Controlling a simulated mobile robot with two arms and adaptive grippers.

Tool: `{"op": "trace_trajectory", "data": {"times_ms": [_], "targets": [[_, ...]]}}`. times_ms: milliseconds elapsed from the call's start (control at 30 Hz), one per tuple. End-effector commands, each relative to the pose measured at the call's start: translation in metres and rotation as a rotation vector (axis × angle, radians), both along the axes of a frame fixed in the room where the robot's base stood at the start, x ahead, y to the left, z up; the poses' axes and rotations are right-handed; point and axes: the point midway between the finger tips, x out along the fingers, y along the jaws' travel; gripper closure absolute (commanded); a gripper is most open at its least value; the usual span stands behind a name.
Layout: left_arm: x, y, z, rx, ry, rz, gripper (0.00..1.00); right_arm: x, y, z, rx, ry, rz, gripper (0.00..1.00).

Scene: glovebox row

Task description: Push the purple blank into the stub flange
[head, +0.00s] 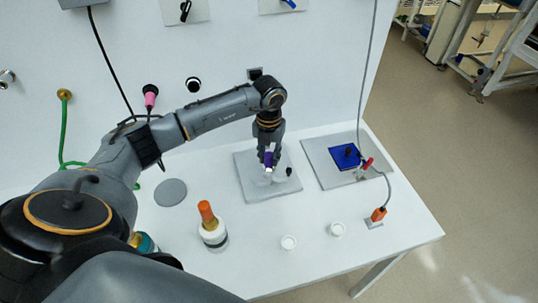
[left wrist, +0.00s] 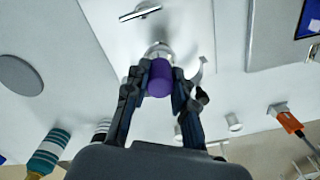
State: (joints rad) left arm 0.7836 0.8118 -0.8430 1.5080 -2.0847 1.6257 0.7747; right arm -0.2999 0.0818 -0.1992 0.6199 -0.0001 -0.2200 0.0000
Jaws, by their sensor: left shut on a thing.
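My left gripper (head: 268,158) points down over a light grey plate (head: 250,188) on the white table and is shut on the purple blank (head: 268,160). In the left wrist view the purple blank (left wrist: 160,78) sits between the two fingers of my left gripper (left wrist: 159,82). A pale metal stub flange (left wrist: 160,50) shows just beyond the blank, close to its end and partly hidden by it. I cannot tell whether the blank touches the flange or is inside it. My right gripper is not in view.
A blue square (head: 345,157) lies on a second grey plate (head: 318,168) at the right. A grey disc (head: 170,192) lies left; the wall is behind.

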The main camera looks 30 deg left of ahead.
Motion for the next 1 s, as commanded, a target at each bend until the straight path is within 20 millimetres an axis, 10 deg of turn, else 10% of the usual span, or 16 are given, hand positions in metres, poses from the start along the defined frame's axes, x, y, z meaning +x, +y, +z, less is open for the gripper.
{"op": "trace_trajectory", "data": {"times_ms": [33, 67, 167, 567, 1000], "targets": [[0.0, 0.0, -0.002, 0.0, 0.0, 0.0, 1.0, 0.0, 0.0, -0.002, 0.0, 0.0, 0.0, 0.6], [0.0, 0.0, -0.001, 0.0, 0.0, 0.0, 0.69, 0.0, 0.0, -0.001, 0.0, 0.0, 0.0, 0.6], [0.0, 0.0, -0.001, 0.0, 0.0, 0.0, 0.48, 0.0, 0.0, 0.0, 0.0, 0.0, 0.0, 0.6], [0.001, 0.0, 0.005, 0.001, -0.002, 0.0, 0.48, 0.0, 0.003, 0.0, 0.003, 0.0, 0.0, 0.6], [0.001, 0.0, 0.09, 0.0, -0.004, 0.0, 0.48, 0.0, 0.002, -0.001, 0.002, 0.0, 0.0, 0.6]]}}
